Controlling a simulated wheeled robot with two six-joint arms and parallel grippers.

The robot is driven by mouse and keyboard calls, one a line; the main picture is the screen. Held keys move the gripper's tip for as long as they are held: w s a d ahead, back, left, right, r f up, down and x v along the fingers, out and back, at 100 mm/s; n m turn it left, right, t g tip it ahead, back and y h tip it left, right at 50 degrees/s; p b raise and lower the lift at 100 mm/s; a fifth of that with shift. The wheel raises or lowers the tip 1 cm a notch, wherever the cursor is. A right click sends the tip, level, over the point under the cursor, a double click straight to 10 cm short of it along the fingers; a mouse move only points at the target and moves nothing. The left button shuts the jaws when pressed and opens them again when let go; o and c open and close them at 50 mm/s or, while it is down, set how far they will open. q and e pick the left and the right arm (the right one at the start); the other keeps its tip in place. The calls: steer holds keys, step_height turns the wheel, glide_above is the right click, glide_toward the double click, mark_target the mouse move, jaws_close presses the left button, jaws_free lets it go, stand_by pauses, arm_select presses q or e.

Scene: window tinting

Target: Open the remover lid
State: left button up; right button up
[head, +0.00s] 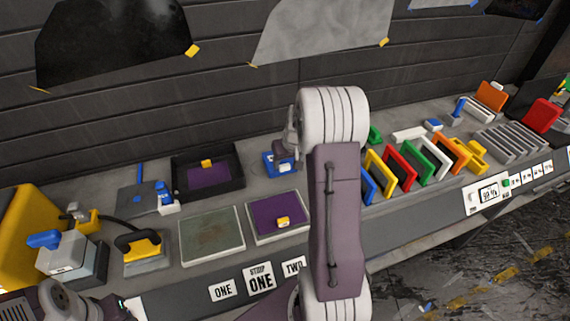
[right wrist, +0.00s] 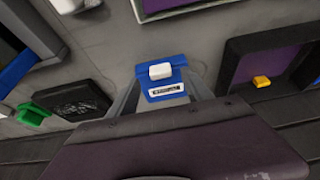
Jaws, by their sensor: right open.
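A small blue box (head: 270,160) stands on the bench behind the purple panel, partly hidden by my right gripper (head: 286,152). In the right wrist view the blue box (right wrist: 166,91) has a white knob (right wrist: 161,71) on top and a white label too small to read. I cannot tell for sure that it is the remover. My right gripper (right wrist: 163,76) is open over the box, one finger on each side of it. Contact with the box cannot be made out. My left gripper is not in view; only part of my left arm shows at the bottom left.
A black tray (head: 238,155) with a purple sheet and yellow block is left of the blue box. A purple panel (head: 262,212) and a grey-green panel (head: 208,240) lie in front. Several coloured frames (head: 401,165) stand right. A black box (right wrist: 82,100) also sits nearby.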

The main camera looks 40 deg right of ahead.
mark_target(285, 166)
steer(key=x, duration=0.4)
steer(key=shift+w, duration=0.15)
steer(key=shift+r, duration=0.1)
jaws_close()
stand_by(1.1)
